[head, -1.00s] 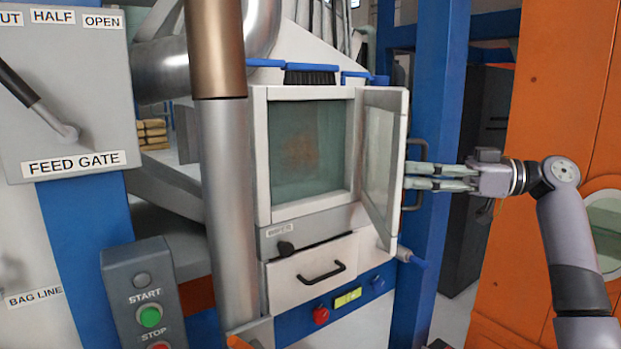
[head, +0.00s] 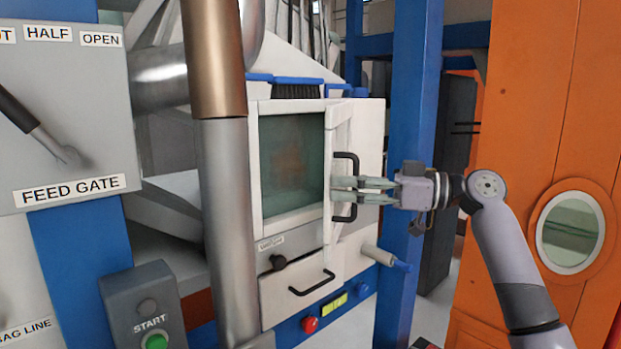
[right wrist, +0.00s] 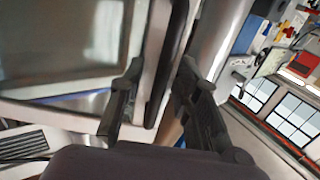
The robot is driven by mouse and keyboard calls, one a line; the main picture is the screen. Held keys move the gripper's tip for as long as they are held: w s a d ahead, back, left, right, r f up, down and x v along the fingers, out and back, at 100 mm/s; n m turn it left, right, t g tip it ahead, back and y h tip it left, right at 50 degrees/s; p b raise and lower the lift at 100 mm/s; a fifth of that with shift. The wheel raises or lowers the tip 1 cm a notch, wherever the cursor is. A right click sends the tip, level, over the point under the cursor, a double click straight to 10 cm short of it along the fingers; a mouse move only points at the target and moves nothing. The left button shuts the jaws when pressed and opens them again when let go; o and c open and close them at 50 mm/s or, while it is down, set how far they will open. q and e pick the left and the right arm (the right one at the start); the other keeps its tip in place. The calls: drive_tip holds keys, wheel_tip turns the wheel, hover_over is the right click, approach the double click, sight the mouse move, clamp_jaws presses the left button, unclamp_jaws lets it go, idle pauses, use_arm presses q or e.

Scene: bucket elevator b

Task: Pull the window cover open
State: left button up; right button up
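The window cover (head: 341,130) is a white-framed glazed door. It stands swung out at the right side of the window (head: 292,165) and shows almost edge-on in the head view. Its black bar handle (head: 346,160) is on the cover's outer side. My right gripper (head: 345,190) reaches in from the right at the handle, with its two fingers apart. In the right wrist view the dark handle bar (right wrist: 171,60) runs between the spread fingers, with a gap at the left finger. My left gripper is not in view.
A grey vertical pipe (head: 228,220) stands left of the window. A drawer with a black handle (head: 312,283) is below it. A blue post (head: 410,130) and an orange panel (head: 530,100) are at the right. The FEED GATE panel (head: 65,130) is at the left.

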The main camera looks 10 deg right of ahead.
drive_tip(key=w+a+m+t+h+p, duration=0.1)
drive_tip(key=w+a+t+p, duration=0.1)
drive_tip(key=a, duration=0.5)
drive_tip(key=shift+w+a+m+t+p, duration=0.3)
drive_tip(key=shift+w+m+p, duration=0.1)
drive_tip(key=shift+w, duration=0.2)
drive_tip(key=shift+f, duration=0.1)
